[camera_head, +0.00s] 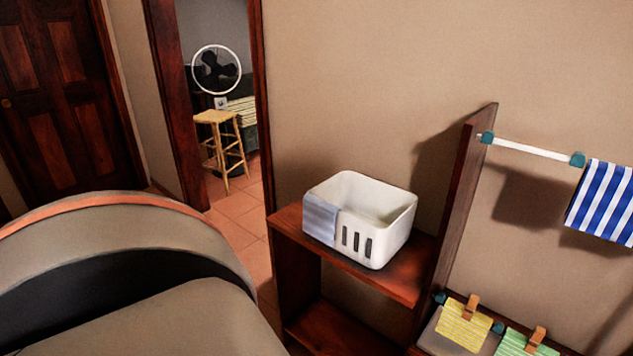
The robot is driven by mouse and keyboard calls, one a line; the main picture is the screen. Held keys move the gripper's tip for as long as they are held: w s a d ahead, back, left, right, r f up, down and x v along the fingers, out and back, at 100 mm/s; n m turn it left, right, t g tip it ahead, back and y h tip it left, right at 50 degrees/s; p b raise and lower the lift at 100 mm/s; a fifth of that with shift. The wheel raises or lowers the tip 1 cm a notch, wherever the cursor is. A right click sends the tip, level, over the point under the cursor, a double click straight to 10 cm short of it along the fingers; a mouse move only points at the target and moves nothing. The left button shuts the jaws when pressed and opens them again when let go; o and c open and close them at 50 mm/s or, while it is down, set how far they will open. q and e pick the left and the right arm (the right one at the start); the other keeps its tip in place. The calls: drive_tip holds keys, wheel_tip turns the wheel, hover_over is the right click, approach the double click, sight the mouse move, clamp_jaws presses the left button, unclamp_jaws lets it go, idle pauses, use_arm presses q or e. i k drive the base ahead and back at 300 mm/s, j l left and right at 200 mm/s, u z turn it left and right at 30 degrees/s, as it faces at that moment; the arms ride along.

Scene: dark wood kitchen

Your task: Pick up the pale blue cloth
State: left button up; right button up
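The pale blue cloth (321,220) hangs over the left front rim of a white plastic basket (376,240). Its lower part lies against the basket's outer wall; any part inside is hidden. The basket has slots in its front and stands on a dark wood shelf (412,284). Neither of my grippers shows in the head view.
A dark upright panel (460,205) rises right of the basket. Beyond it, a blue-and-white striped cloth (605,203) hangs on a white rail (530,148). Yellow (463,325) and green (522,344) cloths with wooden clips are below. A wooden stool (217,121) and fan (216,70) stand through the doorway.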

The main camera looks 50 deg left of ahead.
sight(319, 215)
drive_tip(key=j+u, duration=0.2)
drive_tip(key=u, duration=0.3)
drive_tip(key=j+u, duration=0.2)
drive_tip(key=u, duration=0.25)
drive_tip(key=j+u, duration=0.2)
drive_tip(key=u, duration=0.3)
drive_tip(key=l+z, duration=0.15)
drive_tip(key=i+j+z, duration=0.1)
drive_tip(key=z, duration=0.25)
drive_tip(key=j+z, duration=0.15)
drive_tip(key=z, duration=0.2)
drive_tip(key=i+j+z, duration=0.1)
drive_tip(key=z, duration=0.25)
drive_tip(key=j+z, duration=0.3)
drive_tip(key=j, duration=0.75)
